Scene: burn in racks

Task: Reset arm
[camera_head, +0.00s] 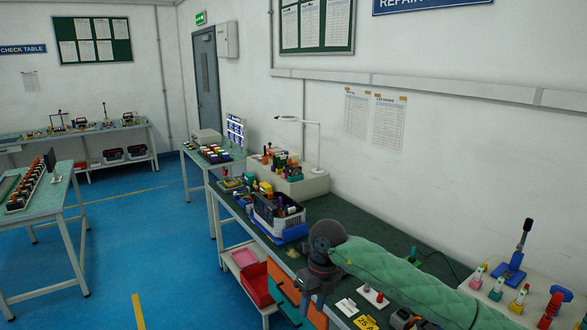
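My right arm comes in from the lower right in a green quilted sleeve (410,280). Its dark wrist bends down over the front edge of the repair bench. My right gripper (312,298) hangs below the wrist, pointing down, small and dark. Its fingers are too unclear to tell whether they are apart or together, and no held object can be made out. My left arm and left gripper are not in view.
The green-topped bench (345,212) runs along the right wall. Red bins (256,285) sit below.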

